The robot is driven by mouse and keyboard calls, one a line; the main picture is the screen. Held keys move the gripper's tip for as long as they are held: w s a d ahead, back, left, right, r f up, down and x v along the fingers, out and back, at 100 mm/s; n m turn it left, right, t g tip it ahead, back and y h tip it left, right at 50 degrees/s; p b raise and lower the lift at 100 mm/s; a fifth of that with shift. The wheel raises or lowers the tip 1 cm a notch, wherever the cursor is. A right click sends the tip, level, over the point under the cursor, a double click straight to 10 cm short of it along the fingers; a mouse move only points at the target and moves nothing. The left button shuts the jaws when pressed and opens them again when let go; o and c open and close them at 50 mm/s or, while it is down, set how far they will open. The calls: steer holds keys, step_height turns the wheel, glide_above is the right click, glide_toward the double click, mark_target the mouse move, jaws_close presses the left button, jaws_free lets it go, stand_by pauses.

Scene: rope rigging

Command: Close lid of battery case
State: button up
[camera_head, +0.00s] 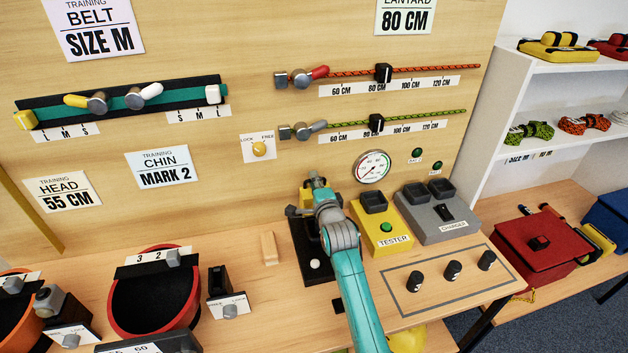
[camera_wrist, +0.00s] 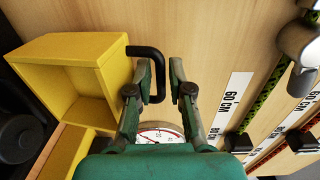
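In the wrist view, the yellow battery case shows at the left. Its lid (camera_wrist: 68,62) looks like a hollow, raised yellow tray standing open, with a black handle (camera_wrist: 158,72) on its side. A lower yellow part of the case (camera_wrist: 62,150) shows below it, partly cut off. My gripper (camera_wrist: 160,66) has its fingers apart, with the handle's bar between them; I cannot tell if either finger touches it. In the head view, my gripper (camera_head: 318,196) is near the back board, and it and my arm mostly hide the case, leaving a small yellow part visible.
A yellow tester (camera_head: 388,240) and a grey charger (camera_head: 446,226) stand to the right of my arm. A round gauge (camera_head: 373,166) is on the board. Black knobs (camera_head: 453,270) stand at front right.

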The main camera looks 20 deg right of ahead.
steer(key=shift+w, duration=0.4)
jaws_close()
steer(key=shift+s+t, duration=0.6)
steer(key=shift+s, duration=0.35)
steer(key=shift+s+r, duration=0.1)
steer(key=shift+s, duration=0.4)
